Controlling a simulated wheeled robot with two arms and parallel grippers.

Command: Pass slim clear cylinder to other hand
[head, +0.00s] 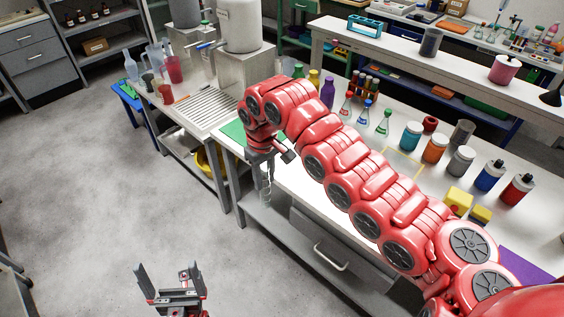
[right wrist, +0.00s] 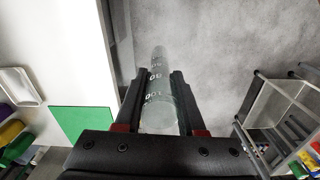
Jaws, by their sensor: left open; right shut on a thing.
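The slim clear cylinder (right wrist: 156,85) is a transparent graduated tube with white markings, held between the fingers of my right gripper (right wrist: 158,98) in the right wrist view. In the head view the cylinder (head: 266,190) hangs below my right gripper (head: 265,165), just off the front edge of the bench, over the floor side. My left gripper (head: 168,284) is at the bottom of the head view, open and empty, well apart from the cylinder, lower and to the left. The far end of the cylinder is blurred in the wrist view.
The white bench (head: 320,200) runs along the right, with flasks, bottles and jars on it. A green mat (right wrist: 83,134) lies on the bench near my right gripper. A grey drawer (head: 335,262) is under the bench. The floor (head: 120,190) on the left is clear.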

